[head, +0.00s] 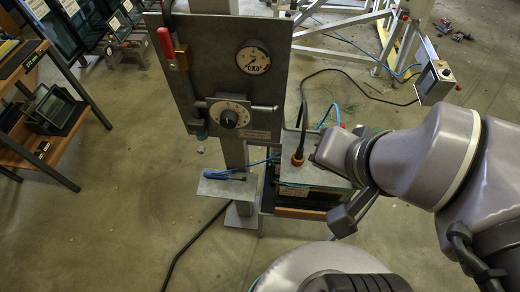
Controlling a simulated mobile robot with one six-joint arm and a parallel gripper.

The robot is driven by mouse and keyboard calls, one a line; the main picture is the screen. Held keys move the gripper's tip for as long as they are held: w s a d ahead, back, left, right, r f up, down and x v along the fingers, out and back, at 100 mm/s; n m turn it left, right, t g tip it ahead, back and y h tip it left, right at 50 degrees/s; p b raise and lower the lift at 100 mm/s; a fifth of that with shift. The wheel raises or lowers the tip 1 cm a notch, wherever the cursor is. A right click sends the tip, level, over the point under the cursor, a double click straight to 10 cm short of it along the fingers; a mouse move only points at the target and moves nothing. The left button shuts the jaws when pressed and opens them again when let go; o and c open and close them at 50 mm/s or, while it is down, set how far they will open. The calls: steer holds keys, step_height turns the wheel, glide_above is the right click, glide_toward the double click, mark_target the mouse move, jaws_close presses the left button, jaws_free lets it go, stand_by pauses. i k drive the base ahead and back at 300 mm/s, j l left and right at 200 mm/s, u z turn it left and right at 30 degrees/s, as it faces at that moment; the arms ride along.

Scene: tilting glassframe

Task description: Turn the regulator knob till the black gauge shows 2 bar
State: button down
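The regulator knob (229,119) is black, round, on a pale scale plate below and left of the gauge. My arm comes in from the right. A dark part at its end, likely my gripper (345,217), is well below and right of the knob, apart from it. Its fingers cannot be made out clearly.
A red-handled valve (166,43) is on the panel's left. A small shelf (225,188) with a blue item sticks out below. A box (310,172) with an orange-and-black cable plug stands right of the post, near my arm. A wooden table (60,70) is at left; floor between is clear.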

mark_target(229, 119)
steer(key=k+j, duration=0.2)
steer(key=j, duration=0.15)
steer(key=k+j+u, duration=0.1)
steer(key=k+j, duration=0.15)
steer(key=j, duration=0.15)
steer(key=k+j, duration=0.2)
steer(key=j, duration=0.2)
steer(key=k+j+u, duration=0.1)
steer(key=j, duration=0.25)
steer(key=k+j, duration=0.25)
steer(key=j, duration=0.15)
steer(key=i+l+u, duration=0.15)
steer(key=i+l, duration=0.3)
